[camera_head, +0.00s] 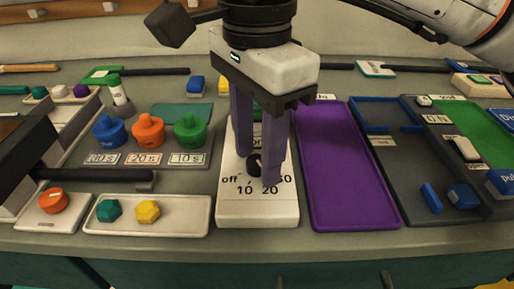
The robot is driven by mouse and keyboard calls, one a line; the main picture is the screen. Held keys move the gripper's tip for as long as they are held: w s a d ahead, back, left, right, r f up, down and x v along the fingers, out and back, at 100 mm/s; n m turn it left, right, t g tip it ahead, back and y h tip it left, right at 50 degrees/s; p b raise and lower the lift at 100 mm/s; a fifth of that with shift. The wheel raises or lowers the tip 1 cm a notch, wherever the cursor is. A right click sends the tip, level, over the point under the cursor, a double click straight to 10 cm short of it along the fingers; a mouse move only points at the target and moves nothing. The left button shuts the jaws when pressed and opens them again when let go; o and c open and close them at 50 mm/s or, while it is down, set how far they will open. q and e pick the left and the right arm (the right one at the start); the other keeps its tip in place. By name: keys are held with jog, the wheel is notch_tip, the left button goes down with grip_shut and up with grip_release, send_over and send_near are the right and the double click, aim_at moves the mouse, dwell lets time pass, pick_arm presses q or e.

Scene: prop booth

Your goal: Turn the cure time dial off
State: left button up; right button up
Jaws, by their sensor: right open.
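The cure time dial is a dark round knob (254,165) on a white box (257,208) in the middle of the bench. Printed marks around it read "off", "10", "20" and a partly hidden number ending in 0 on the right. My right gripper (257,168) points straight down over the box. Its two purple-grey fingers are apart, one on each side of the knob, and hide much of it. I cannot tell whether they touch it or where the knob points. My left gripper does not show.
A purple mat (345,180) lies close right of the box. Blue, orange and green knobs (190,131) stand to the left, behind a white tray (180,215) with teal and yellow pieces. A dark board (410,200) with blue parts lies farther right.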

jog(key=shift+c, duration=0.5)
jog(key=c, duration=1)
jog(key=shift+o, duration=0.2)
jog(key=shift+m, duration=0.4)
jog(key=m, duration=0.4)
jog(key=shift+m, duration=0.3)
jog(key=m, duration=0.4)
jog(key=shift+b, duration=0.4)
jog(key=m, duration=0.5)
jog(key=shift+m+b, duration=0.35)
jog(key=shift+m, duration=0.05)
jog(key=m, duration=0.4)
jog(key=shift+m+b, duration=0.35)
jog(key=shift+m, duration=0.05)
